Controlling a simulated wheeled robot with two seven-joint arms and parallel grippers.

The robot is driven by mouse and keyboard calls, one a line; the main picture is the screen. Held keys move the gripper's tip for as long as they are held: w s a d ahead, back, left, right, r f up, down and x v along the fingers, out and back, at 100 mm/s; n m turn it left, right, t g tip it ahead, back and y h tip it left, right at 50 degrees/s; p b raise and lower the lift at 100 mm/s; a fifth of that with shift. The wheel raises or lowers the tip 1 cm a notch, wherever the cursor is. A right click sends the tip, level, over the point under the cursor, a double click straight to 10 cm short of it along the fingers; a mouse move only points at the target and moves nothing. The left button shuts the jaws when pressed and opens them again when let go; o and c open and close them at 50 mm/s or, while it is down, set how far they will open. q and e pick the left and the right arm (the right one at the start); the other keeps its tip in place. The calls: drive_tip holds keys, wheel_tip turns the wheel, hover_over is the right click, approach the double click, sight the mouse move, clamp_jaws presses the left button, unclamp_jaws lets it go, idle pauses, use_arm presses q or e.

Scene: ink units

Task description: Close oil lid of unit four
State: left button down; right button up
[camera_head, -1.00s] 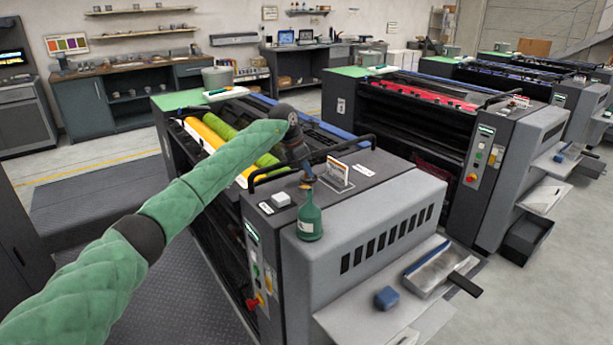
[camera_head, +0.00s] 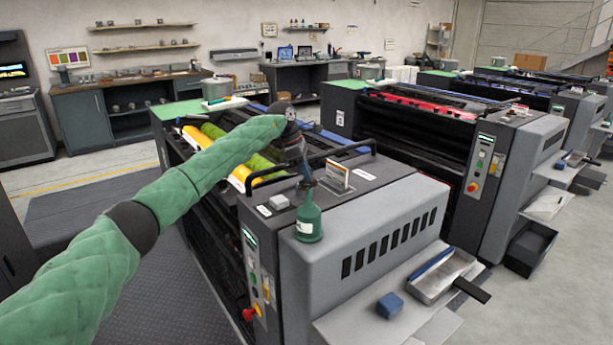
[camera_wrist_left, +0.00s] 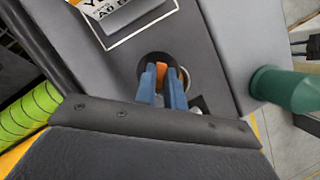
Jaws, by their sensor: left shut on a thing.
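The nearest grey ink unit (camera_head: 375,225) fills the middle of the head view; I cannot read its number. My left gripper (camera_head: 305,180) is over its top, behind a green bottle (camera_head: 309,222). In the left wrist view my left gripper (camera_wrist_left: 163,80) has its blue fingers closed around a small orange tab (camera_wrist_left: 171,78). The tab sits at a dark round lid (camera_wrist_left: 150,62) on the unit's top. A pale ring (camera_wrist_left: 185,80) shows beside it; the fingers hide part of it, so I cannot tell how far the lid covers it. My right gripper is not in view.
A black rail (camera_head: 310,160) runs along the unit's top edge close to my gripper; it crosses the wrist view too. A grey tray (camera_head: 440,275) and blue block (camera_head: 389,305) lie on the side shelf.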

use_arm(q)
drive_tip(key=shift+f+m+b, duration=0.15)
drive_tip(key=shift+m+b, duration=0.2)
drive_tip(key=shift+m, duration=0.05)
drive_tip(key=m+g+b, duration=0.1)
drive_tip(key=m, duration=0.1)
drive_tip(key=s+m+g+y+b, duration=0.1)
drive_tip(key=m+b, duration=0.1)
drive_tip(key=m, duration=0.1)
drive_tip(key=shift+a, duration=0.2)
drive_tip(key=shift+s+a+m+g+y+b, duration=0.2)
drive_tip(key=shift+m+g+b, duration=0.2)
drive_tip(key=shift+m, duration=0.55)
drive_tip(key=shift+s+a+m+g+y+b, duration=0.1)
drive_tip(key=shift+s+m+g+y+b, duration=0.2)
drive_tip(key=shift+m, duration=0.65)
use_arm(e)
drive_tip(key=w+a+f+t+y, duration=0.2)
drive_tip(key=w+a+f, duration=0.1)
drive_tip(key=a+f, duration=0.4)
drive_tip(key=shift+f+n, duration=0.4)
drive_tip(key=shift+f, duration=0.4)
use_arm(q)
drive_tip(key=shift+w, duration=0.15)
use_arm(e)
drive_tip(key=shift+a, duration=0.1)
use_arm(q)
drive_tip(key=c, duration=1.5)
unclamp_jaws()
